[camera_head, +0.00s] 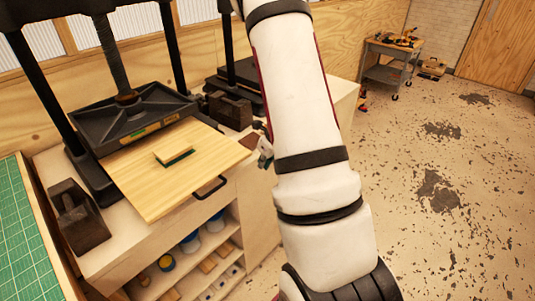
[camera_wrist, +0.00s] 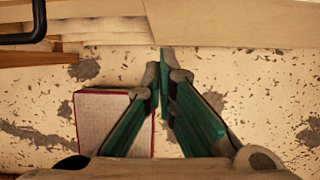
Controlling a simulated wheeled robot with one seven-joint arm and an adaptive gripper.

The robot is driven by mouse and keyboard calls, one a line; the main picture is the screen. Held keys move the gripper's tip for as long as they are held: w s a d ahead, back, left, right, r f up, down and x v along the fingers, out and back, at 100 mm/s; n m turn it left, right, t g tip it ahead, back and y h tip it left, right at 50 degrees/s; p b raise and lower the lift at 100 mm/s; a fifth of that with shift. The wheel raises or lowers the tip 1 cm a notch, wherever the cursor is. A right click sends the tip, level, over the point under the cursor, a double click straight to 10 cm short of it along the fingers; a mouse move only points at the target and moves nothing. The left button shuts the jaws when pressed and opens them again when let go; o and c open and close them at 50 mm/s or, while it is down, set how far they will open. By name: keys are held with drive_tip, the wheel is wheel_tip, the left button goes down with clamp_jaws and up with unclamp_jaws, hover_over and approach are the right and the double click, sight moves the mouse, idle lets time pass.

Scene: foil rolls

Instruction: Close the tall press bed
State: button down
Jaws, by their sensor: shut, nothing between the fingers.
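The tall press (camera_head: 135,112) stands on the workbench at the left in the head view, with black posts, a screw and a black platen. Its pale wooden bed (camera_head: 155,200) sticks out toward the front, past the bench edge. A small wooden block with a green underside (camera_head: 174,153) lies on the bed. A black handle (camera_head: 209,188) is on the bed's front edge; a black handle also shows at the upper left of the wrist view (camera_wrist: 24,39). My gripper (camera_wrist: 164,68) is shut and empty, apart from the handle. In the head view my arm hides most of it.
A second black press (camera_head: 235,75) stands farther back, partly behind my arm. Dark metal blocks (camera_head: 78,217) sit on the bench. A green cutting mat (camera_head: 25,235) lies at the left. A tool cart (camera_head: 388,65) stands far back; the speckled floor at right is clear.

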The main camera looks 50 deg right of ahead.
drive_tip(key=shift+w+f+p, duration=0.2)
drive_tip(key=shift+w+p, duration=0.05)
drive_tip(key=shift+w, duration=0.85)
drive_tip(key=shift+w+f+p, duration=0.2)
drive_tip(key=shift+w+p, duration=0.05)
drive_tip(key=shift+w, duration=0.85)
